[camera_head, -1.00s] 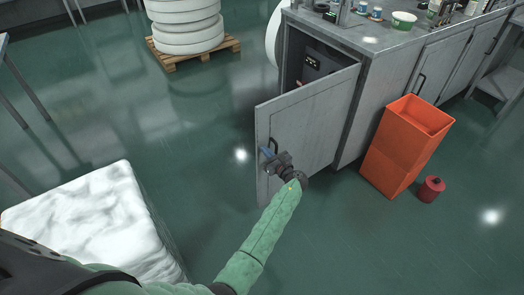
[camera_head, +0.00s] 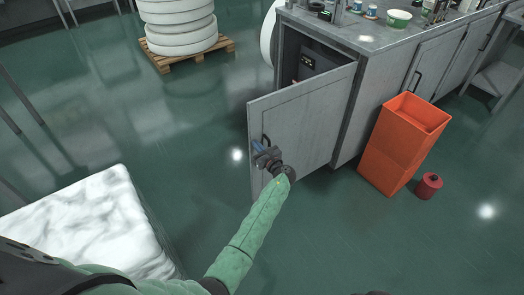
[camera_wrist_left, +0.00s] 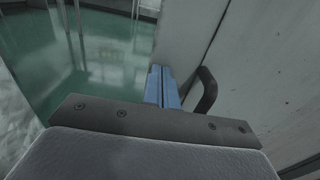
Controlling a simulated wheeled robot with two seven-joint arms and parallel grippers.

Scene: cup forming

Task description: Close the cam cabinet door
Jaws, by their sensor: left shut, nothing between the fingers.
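The cam cabinet door (camera_head: 305,125) is a grey panel standing open, swung out to the left from the cabinet (camera_head: 350,105). Its black handle (camera_head: 265,143) is near the door's free edge. My left gripper (camera_head: 258,147) is at the door's outer face by the handle, with its blue fingers shut and empty. In the left wrist view the blue fingers (camera_wrist_left: 162,88) lie just left of the handle (camera_wrist_left: 207,90), near the door's free edge. I cannot tell whether they touch the door. My right gripper is not in view.
Orange bins (camera_head: 403,140) and a red canister (camera_head: 428,186) stand on the floor right of the door. A white-topped block (camera_head: 80,225) is at the lower left. A pallet (camera_head: 185,55) with white rolls is at the back.

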